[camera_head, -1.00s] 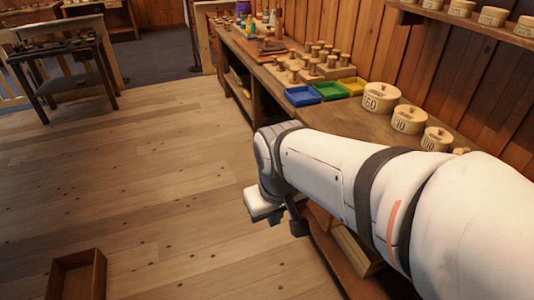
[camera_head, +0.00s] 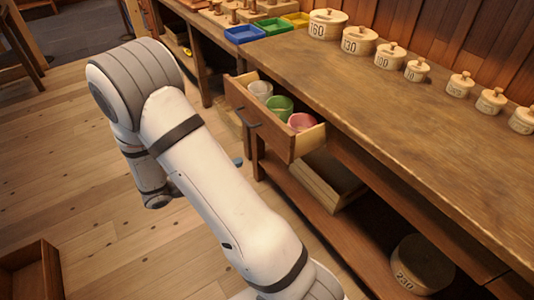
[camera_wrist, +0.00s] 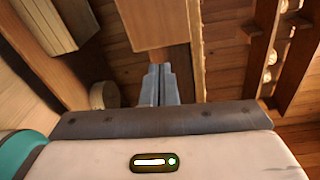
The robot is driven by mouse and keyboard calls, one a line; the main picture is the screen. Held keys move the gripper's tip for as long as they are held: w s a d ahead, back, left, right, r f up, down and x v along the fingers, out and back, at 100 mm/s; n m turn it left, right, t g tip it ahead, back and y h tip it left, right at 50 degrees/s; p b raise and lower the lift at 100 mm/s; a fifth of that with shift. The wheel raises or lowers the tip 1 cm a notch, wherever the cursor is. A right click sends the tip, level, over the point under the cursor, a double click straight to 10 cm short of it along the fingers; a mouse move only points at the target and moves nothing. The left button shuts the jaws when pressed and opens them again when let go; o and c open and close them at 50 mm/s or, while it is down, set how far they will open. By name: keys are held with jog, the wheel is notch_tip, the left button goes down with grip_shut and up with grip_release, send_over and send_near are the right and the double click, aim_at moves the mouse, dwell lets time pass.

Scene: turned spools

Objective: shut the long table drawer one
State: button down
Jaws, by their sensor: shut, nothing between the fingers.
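The long table's drawer (camera_head: 258,122) stands pulled out from under the tabletop in the head view. Its wooden front has a dark handle (camera_head: 247,118). Inside are a whitish cup (camera_head: 260,90), a green cup (camera_head: 279,106) and a pink cup (camera_head: 301,121). My gripper shows in the wrist view, its two grey fingers (camera_wrist: 159,72) together with nothing between them. A brown wooden panel (camera_wrist: 155,22) lies beyond the fingertips there; I cannot tell whether it is the drawer. In the head view my arm hides most of the gripper, left of the drawer.
Below the drawer a lower shelf (camera_head: 325,222) holds a wooden crate (camera_head: 328,182) and a round box (camera_head: 423,264). An open wooden box (camera_head: 32,272) stands on the floor at lower left.

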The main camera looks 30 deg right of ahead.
jog(key=w+f+n+t, duration=0.1)
jog(key=f+n, duration=0.1)
jog(key=b, duration=0.3)
send_near(279, 143)
jog(key=shift+n+t+h, duration=0.3)
jog(key=shift+h, duration=0.1)
jog(key=d, duration=0.7)
jog(key=shift+f, duration=0.35)
